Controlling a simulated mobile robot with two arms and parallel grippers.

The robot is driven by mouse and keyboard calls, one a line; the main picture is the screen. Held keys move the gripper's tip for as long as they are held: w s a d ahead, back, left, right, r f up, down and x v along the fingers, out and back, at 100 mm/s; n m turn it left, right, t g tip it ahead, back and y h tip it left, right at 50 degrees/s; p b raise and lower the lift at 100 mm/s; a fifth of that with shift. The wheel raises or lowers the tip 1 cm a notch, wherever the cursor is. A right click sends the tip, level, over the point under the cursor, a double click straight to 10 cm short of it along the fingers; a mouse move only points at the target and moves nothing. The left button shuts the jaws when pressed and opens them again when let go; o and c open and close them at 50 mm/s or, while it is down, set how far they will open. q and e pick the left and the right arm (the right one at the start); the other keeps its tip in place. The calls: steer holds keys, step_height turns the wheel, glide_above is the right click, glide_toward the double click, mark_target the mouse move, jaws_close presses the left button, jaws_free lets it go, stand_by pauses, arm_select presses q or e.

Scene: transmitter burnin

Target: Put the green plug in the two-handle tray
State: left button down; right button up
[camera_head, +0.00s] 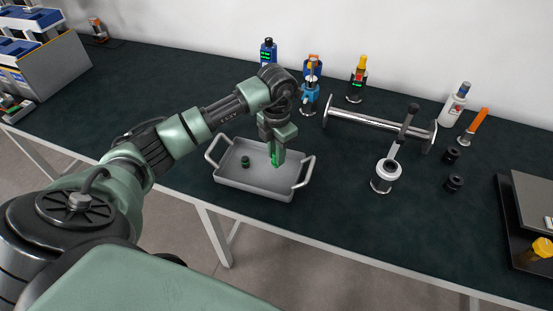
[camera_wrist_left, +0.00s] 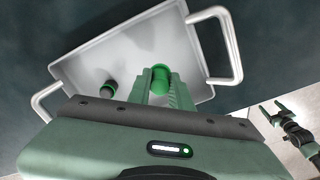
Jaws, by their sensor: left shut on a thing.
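The two-handle tray (camera_head: 232,178) is a shallow grey tray with a raised handle at each end, on the dark bench top. My left gripper (camera_head: 276,160) points down over its right half. In the left wrist view it is shut on a green plug (camera_wrist_left: 161,76), with the tray floor (camera_wrist_left: 135,50) behind it. How far the plug is above the floor is hard to tell. A second dark green plug (camera_head: 245,161) lies in the tray, left of the gripper. My right gripper (camera_wrist_left: 272,112) shows at the lower right of the left wrist view, fingers apart and empty.
Right of the tray stand a white-topped cylinder with a dark lever (camera_head: 386,172) and a metal bar on end plates (camera_head: 375,122). Two black plugs (camera_head: 452,155) (camera_head: 454,183) lie farther right. Bottles and tools line the back. Bench left of the tray is clear.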

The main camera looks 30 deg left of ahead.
arm_select(q)
step_height(320, 180, down, 3)
steer(key=shift+s+r, duration=0.1)
steer(key=shift+r, duration=0.05)
steer(key=shift+f, duration=0.25)
steer(key=shift+f, duration=0.1)
steer(key=shift+f, duration=0.1)
steer(key=c, duration=1.3)
jaws_free()
steer(key=shift+r, duration=0.2)
